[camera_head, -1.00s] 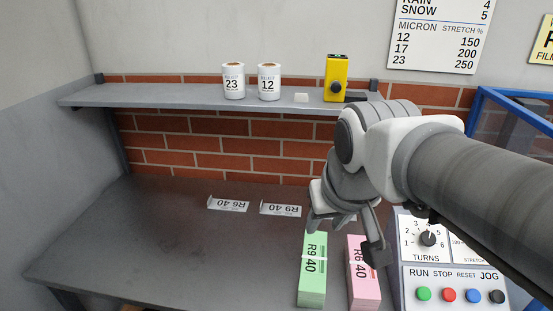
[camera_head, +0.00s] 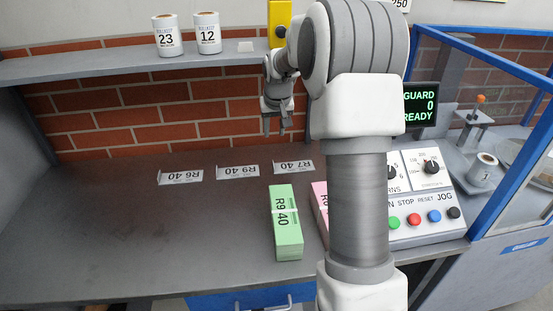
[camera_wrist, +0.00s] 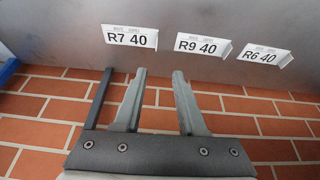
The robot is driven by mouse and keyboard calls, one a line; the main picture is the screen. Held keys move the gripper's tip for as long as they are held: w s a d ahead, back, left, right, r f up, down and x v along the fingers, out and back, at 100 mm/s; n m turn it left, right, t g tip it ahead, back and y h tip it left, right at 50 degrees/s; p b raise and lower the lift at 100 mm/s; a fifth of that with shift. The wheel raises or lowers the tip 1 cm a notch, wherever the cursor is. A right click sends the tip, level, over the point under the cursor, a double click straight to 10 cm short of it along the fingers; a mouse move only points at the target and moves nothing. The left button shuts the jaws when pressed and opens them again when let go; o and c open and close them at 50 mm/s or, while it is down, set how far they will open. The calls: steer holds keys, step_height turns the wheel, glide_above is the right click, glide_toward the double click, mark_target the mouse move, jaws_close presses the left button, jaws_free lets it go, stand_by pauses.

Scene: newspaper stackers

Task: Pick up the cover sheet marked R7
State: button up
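The white cover sheet marked R7 40 (camera_head: 293,167) lies on the dark table, rightmost of three in the head view. In the wrist view the R7 sheet (camera_wrist: 130,37) is at the upper left, ahead of the fingertips. My gripper (camera_head: 275,132) is in the air in front of the brick wall, above and a little left of the R7 sheet in the picture. In the wrist view my gripper (camera_wrist: 160,76) has its fingers apart with nothing between them, so it is open. It does not touch the sheet.
Cover sheets R9 40 (camera_head: 237,171) and R6 40 (camera_head: 180,177) lie to the left. A green R9 40 stack (camera_head: 287,230) and a partly hidden pink stack (camera_head: 320,205) stand nearer. A shelf (camera_head: 100,70) overhangs the back. The control panel (camera_head: 430,222) is at right. The table's left is clear.

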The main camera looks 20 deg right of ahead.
steer(key=x, duration=0.5)
steer(key=d+x, duration=0.1)
steer(key=x, duration=0.4)
steer(key=b+x, duration=0.1)
steer(key=x, duration=0.3)
steer(key=shift+w+d+f, duration=0.2)
steer(key=shift+w+f, duration=0.05)
steer(key=shift+w, duration=0.1)
steer(key=shift+x, duration=3)
steer(key=shift+a, duration=0.1)
jaws_close()
